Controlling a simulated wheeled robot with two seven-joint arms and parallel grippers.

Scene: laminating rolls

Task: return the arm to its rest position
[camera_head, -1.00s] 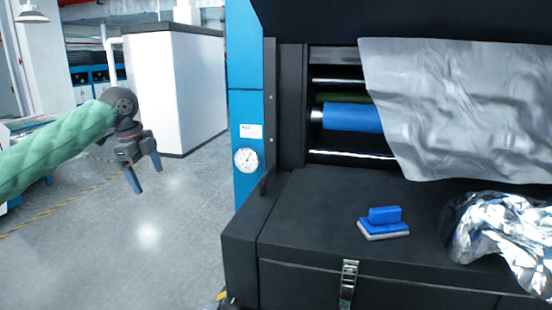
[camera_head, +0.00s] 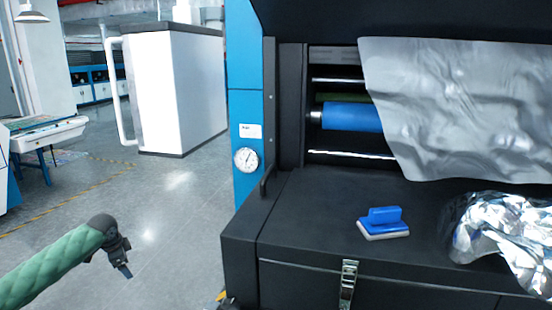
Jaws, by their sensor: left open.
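My left gripper (camera_head: 122,264) is at the lower left, at the end of my green-sleeved arm. It hangs low over the grey floor, clear of the machine, with its jaws open and nothing seen between them. Only part of its fingers shows from this angle. My right gripper is not in view.
The black laminating machine (camera_head: 330,245) fills the right side, with a blue roller (camera_head: 352,117), a grey film sheet (camera_head: 455,105), crumpled silver foil (camera_head: 500,228) and a blue-handled pad (camera_head: 384,222). A white cabinet (camera_head: 170,90) stands behind. Floor around the left gripper is free.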

